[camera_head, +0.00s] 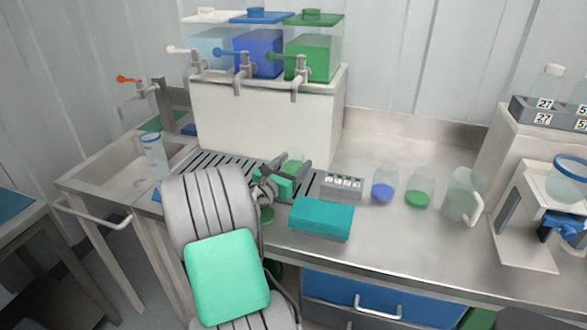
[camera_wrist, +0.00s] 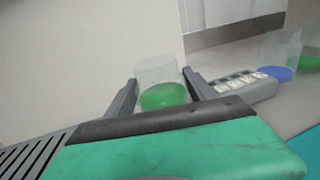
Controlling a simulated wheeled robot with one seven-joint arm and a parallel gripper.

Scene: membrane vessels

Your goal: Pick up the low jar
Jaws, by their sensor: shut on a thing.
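The low jar (camera_wrist: 158,80) is a short clear vessel with green at its bottom. In the wrist view it stands between my two fingers, which press on its sides. My gripper (camera_wrist: 160,92) is shut on it. In the head view, my gripper (camera_head: 291,172) is over the right end of the slotted drain grate, and the jar (camera_head: 292,166) shows only partly behind the fingers. I cannot tell whether the jar's base touches the surface.
A grey numbered block (camera_head: 342,185) lies just right of my gripper, with a teal box (camera_head: 321,217) in front. Clear jars with blue (camera_head: 384,184) and green (camera_head: 419,187) bottoms and a handled jug (camera_head: 461,195) stand farther right. A white stand (camera_head: 262,120) with taps rises behind.

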